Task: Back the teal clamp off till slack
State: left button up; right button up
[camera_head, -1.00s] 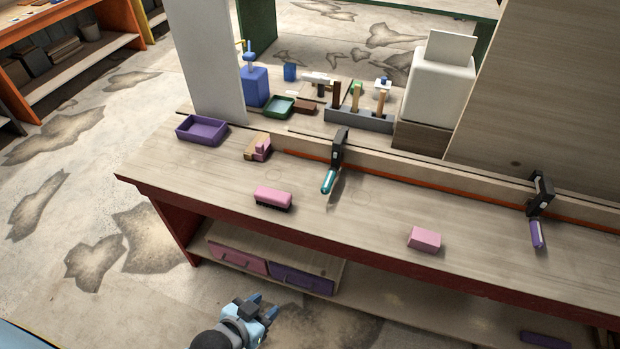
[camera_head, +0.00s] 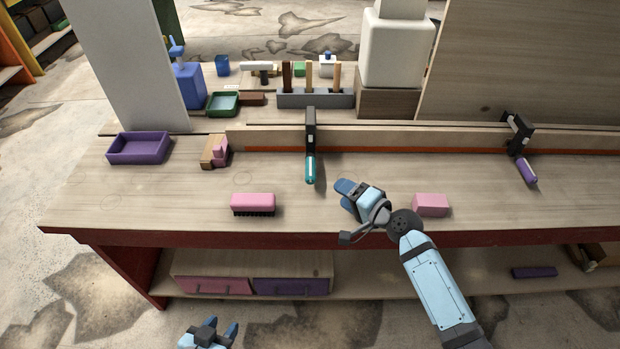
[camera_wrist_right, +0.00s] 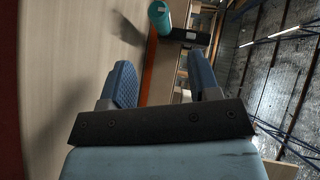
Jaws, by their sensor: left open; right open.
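The teal clamp (camera_head: 310,150) has a black body set on the wooden strip along the bench, with its teal handle pointing toward the bench front. It also shows in the right wrist view, where its teal handle (camera_wrist_right: 159,18) is at the top, beyond the fingers. My right gripper (camera_head: 345,194) is open and empty, over the bench just right of and in front of the teal handle, apart from it. In the right wrist view its two blue fingers (camera_wrist_right: 165,85) stand apart. My left gripper (camera_head: 222,333) is open and empty, low in front of the bench.
A purple-handled clamp (camera_head: 522,150) sits farther right on the strip. A pink brush (camera_head: 253,204) and a pink block (camera_head: 431,204) lie on the bench top (camera_head: 130,205). A purple tray (camera_head: 139,147) and a wood-and-pink piece (camera_head: 214,151) are at left. Tools stand behind.

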aim_at(310, 174)
jog(key=x, duration=1.2)
jog(key=shift+w+a, duration=0.25)
jog(key=shift+w, duration=0.05)
jog(key=c, duration=0.9)
